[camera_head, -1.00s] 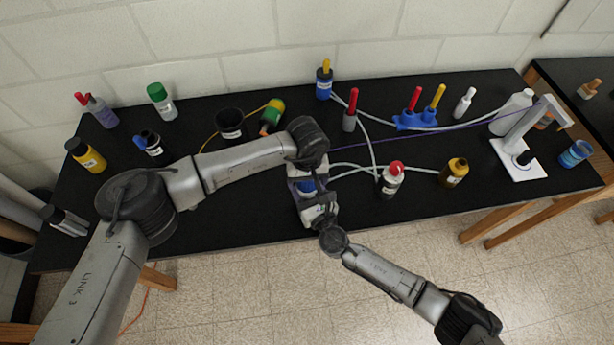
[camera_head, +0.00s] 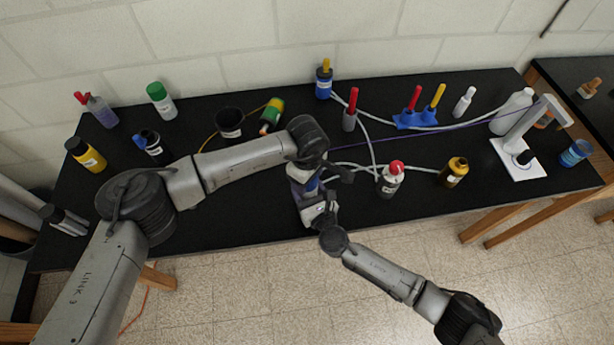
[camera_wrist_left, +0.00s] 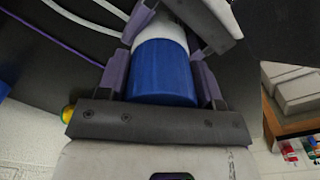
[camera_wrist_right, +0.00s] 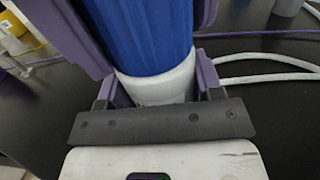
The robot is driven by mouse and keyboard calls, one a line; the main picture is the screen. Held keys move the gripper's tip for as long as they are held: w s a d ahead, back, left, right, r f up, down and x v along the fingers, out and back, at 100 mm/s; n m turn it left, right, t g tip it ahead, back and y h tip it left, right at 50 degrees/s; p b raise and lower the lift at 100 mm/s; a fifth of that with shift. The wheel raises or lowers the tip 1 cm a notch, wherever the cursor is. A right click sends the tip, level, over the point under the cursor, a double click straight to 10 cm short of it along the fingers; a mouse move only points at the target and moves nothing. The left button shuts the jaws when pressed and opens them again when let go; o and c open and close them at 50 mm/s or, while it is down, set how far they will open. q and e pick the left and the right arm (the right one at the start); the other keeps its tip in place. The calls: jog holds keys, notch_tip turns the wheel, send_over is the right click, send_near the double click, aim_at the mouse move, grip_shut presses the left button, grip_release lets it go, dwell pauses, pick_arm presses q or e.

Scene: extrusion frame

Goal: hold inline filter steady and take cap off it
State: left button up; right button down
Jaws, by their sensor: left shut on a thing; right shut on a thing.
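The inline filter has a blue body (camera_wrist_left: 163,75), which shows large in the left wrist view and also in the right wrist view (camera_wrist_right: 145,35). My left gripper (camera_wrist_left: 167,66) is shut around the blue body, its purple fingers on both sides. A white cap (camera_wrist_right: 157,85) is at the filter's end against the blue, with no gap visible. My right gripper (camera_wrist_right: 158,92) is shut on the white cap. The right gripper sits tilted relative to the left. In the head view both grippers meet near the front edge of the table, partly hiding the filter.
The black table (camera_head: 235,215) carries several bottles behind and beside the grippers. A red-capped bottle (camera_head: 391,179) stands close on the right. White tubes (camera_head: 352,168) run across the table near it. A white stand (camera_head: 518,150) is at the far right. The front left table area is clear.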

pick_arm(q)
jog(key=n, duration=2.7)
jog(key=shift+r, duration=0.1)
jog(key=shift+r, duration=0.25)
jog(key=shift+r, duration=0.85)
